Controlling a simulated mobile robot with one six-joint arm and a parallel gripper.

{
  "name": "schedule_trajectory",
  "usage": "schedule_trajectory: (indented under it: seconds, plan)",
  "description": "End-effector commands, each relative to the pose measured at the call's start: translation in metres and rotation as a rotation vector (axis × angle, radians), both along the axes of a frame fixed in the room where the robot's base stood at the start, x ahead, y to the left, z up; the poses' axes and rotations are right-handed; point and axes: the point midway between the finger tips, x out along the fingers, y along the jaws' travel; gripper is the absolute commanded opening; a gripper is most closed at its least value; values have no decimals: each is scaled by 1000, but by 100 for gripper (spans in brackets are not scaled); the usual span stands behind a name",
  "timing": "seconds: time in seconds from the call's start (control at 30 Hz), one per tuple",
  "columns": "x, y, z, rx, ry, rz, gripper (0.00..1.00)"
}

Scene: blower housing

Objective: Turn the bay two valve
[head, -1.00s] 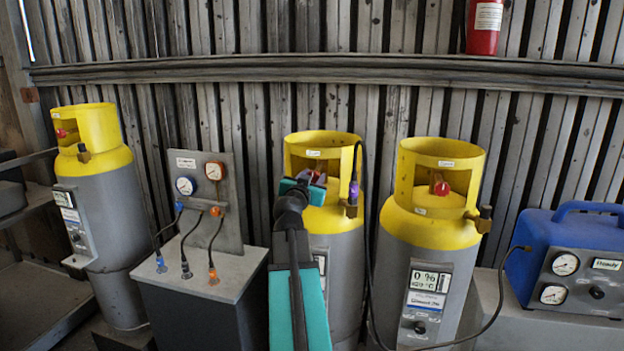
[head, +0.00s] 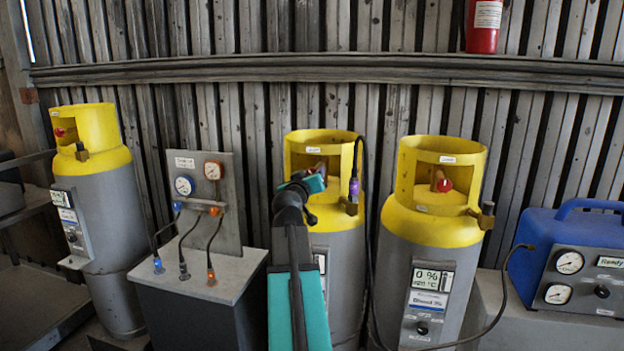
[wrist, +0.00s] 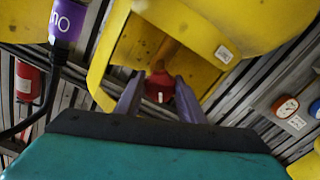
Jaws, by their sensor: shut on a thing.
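The middle yellow-topped cylinder (head: 335,232) stands behind my arm, with a hose on its right side. Its red valve knob (wrist: 160,82) shows in the wrist view inside the yellow collar (wrist: 112,62), between my two purple-grey fingers. My gripper (wrist: 158,90) is shut on this knob. In the head view my gripper (head: 322,170) is at the collar opening, and my wrist hides the knob. A small white label (wrist: 224,54) is on the collar, too blurred to read.
Similar cylinders stand at the left (head: 98,190) and right (head: 435,215), each with a red knob. A gauge panel (head: 205,205) with hoses is left of my arm. A blue machine (head: 565,255) is at the right. A ribbed metal wall is close behind.

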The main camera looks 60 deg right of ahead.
Motion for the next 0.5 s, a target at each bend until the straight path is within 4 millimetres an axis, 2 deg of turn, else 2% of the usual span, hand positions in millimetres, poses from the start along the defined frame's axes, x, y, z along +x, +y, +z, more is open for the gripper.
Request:
schedule_trajectory:
  seconds: [0.5]
  plan:
    - [0,-2,4,-137,417,-4,13]
